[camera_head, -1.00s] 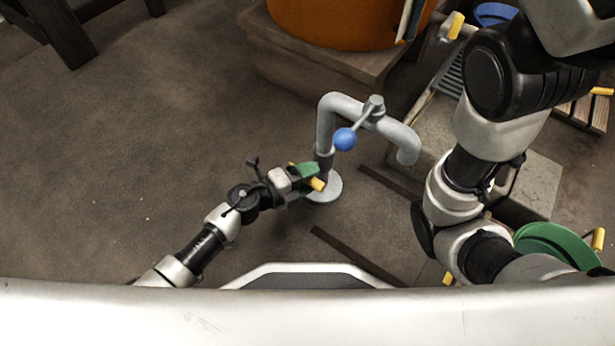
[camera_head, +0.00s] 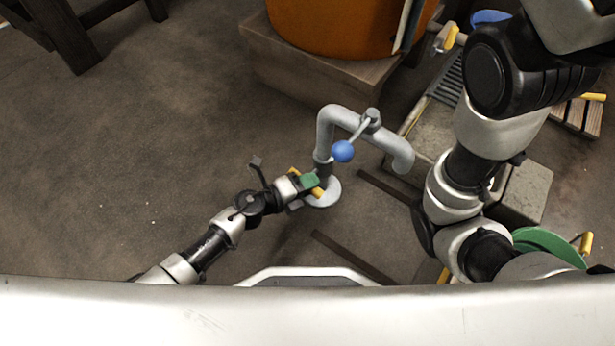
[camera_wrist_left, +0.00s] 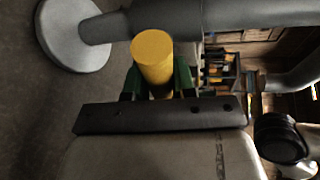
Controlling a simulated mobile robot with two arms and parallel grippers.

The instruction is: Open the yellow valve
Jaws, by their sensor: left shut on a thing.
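The yellow valve handle (camera_head: 318,191) is a short bar on the lower part of the grey standing pipe (camera_head: 325,133), just above its round base. My left gripper (camera_head: 309,182), with green fingers, is shut on the handle and partly hides it. In the left wrist view the yellow handle (camera_wrist_left: 152,56) points toward the camera as a rounded cylinder between the green fingers (camera_wrist_left: 155,82). The pipe's round base plate (camera_wrist_left: 73,35) shows at upper left there. My right arm is at the right of the head view; its gripper is out of sight.
A lever with a blue ball knob (camera_head: 343,151) sits on the upper pipe, above my left gripper. An orange barrel (camera_head: 340,22) stands on a block at the back. A green round object (camera_head: 545,246) lies at right.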

